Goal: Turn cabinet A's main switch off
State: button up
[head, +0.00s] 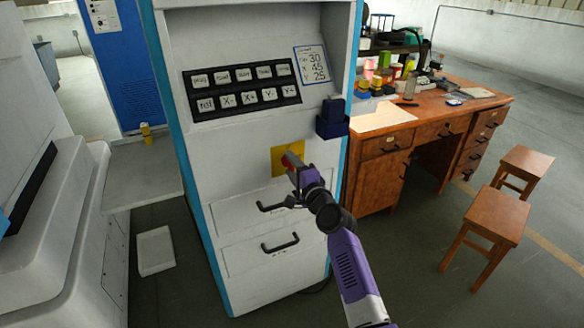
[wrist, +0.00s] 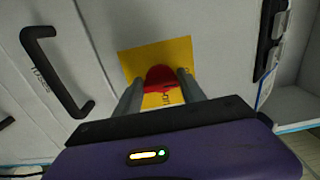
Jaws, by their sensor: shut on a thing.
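Cabinet A is taken to be the tall white cabinet (head: 226,133) with light-blue edges in the head view; no letter shows on it. A yellow plate (head: 277,160) on its front carries a red switch handle (head: 288,160). In the wrist view the yellow plate (wrist: 148,57) lies ahead with the red handle (wrist: 160,76) on it. My gripper (head: 294,168) reaches the plate from the right. In the wrist view my gripper (wrist: 160,84) has one finger on each side of the red handle and is shut on it. The handle's lower part is partly hidden.
Black drawer handles (head: 281,243) stick out below the switch; one handle (wrist: 55,70) shows left of the plate in the wrist view. A dark blue holder (head: 332,120) juts out above right. A wooden desk (head: 420,135) and stools (head: 490,225) stand to the right.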

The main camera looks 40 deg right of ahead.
jog(key=shift+f, duration=0.1)
jog(key=o, duration=1.4)
jog(key=shift+c, duration=0.2)
jog(key=p+v, duration=0.1)
jog(key=v, duration=0.6)
jog(key=shift+s+a, duration=0.2)
jog(key=shift+s, duration=0.2)
